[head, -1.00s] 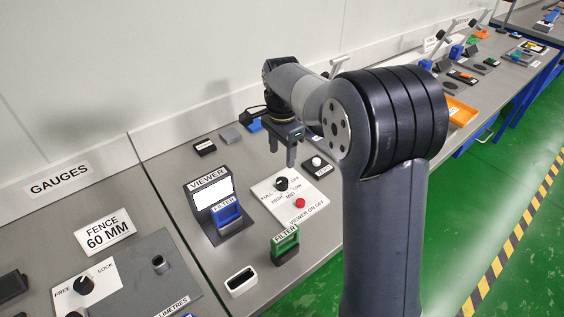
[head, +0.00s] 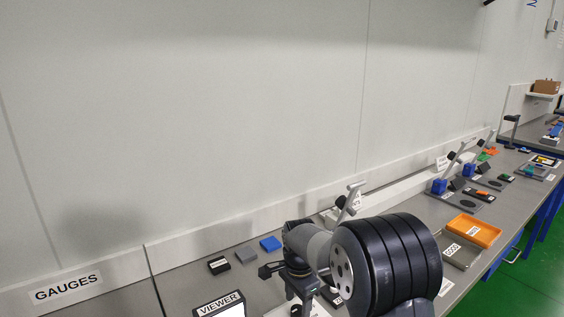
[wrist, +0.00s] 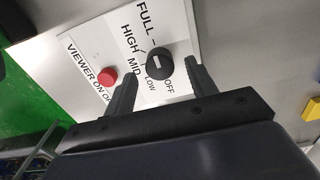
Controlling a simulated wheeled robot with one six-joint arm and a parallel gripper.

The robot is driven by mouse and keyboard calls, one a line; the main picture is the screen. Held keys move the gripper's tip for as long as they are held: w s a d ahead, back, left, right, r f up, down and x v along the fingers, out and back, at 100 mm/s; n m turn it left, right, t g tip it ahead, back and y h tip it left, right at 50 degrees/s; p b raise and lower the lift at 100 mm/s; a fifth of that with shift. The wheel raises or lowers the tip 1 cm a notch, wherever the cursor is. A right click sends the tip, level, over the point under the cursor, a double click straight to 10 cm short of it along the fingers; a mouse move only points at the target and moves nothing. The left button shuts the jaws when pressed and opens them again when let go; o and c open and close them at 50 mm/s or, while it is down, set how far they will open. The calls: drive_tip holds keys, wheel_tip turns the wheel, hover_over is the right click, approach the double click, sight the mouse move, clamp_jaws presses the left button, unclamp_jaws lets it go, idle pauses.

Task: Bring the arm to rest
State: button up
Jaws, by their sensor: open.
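My gripper (wrist: 162,72) is open over the white viewer panel (wrist: 180,22) in the wrist view. The black rotary knob (wrist: 159,63) shows between its two fingertips, with FULL, HIGH, MID, LOW and OFF printed around it. I cannot tell whether the fingers touch the knob, and nothing is seen held. The red button (wrist: 107,77) is to the left, beside the words VIEWER ON OFF. In the head view my arm hangs low at the bottom, and its bulk hides most of the panel. The viewer (head: 220,306) shows only its top.
Black, grey and blue blocks (head: 270,243) lie behind the viewer on the bench. A GAUGES sign (head: 68,287) is at the left. An orange tray (head: 473,230) and several fixtures stand farther right. The wall runs along the bench's back; green floor lies at the right.

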wheel_tip(320, 180, down, 2)
drive_tip(key=shift+f, duration=0.2)
idle(0.5)
